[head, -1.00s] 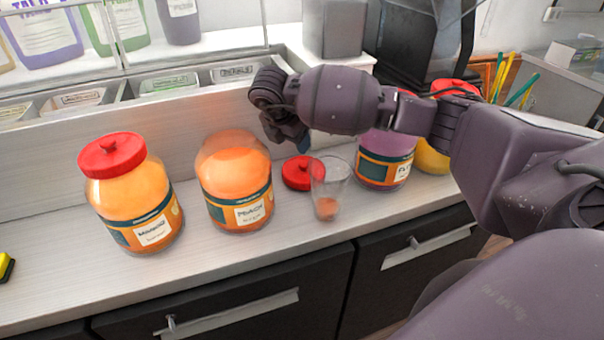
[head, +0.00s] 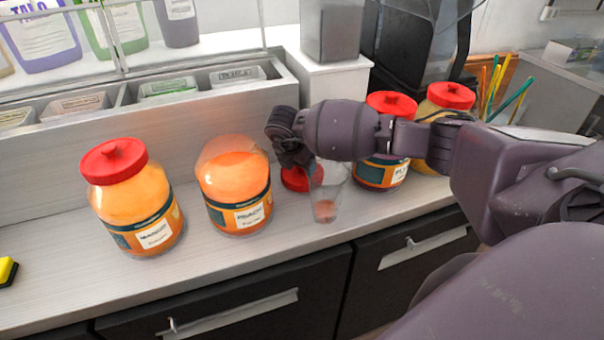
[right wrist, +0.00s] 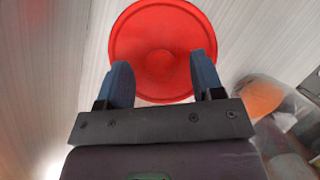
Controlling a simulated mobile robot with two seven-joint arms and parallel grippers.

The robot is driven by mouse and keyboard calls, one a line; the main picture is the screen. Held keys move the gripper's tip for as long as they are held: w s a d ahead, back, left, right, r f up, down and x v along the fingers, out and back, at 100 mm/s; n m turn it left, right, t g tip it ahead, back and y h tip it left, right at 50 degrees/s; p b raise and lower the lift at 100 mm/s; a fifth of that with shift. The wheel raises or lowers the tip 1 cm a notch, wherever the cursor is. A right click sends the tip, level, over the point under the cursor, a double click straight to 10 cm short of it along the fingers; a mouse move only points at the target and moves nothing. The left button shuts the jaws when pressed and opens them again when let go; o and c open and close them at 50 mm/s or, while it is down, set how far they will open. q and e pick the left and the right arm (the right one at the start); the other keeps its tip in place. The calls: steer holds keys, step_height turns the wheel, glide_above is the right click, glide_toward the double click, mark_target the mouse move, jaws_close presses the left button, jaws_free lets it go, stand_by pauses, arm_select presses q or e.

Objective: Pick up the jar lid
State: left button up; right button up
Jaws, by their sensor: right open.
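The red jar lid (head: 296,179) lies on the counter between the open peach jar (head: 236,184) and a clear cup (head: 326,192). My right gripper (head: 296,160) is just above it and hides part of it. In the right wrist view the round lid (right wrist: 160,40) fills the top middle, with its centre knob between the blue fingertips. The right gripper (right wrist: 162,75) is open, its two fingers apart over the near part of the lid, with nothing held. Whether the fingertips touch the lid cannot be told. My left gripper is not in view.
The clear cup holds a little orange content and stands close to the lid. A red-lidded mango jar (head: 133,200) stands at left; two more red-lidded jars (head: 385,160) stand at right. A bin ledge (head: 215,115) runs behind.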

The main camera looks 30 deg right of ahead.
steer(key=c, duration=1)
steer(key=shift+r, duration=0.1)
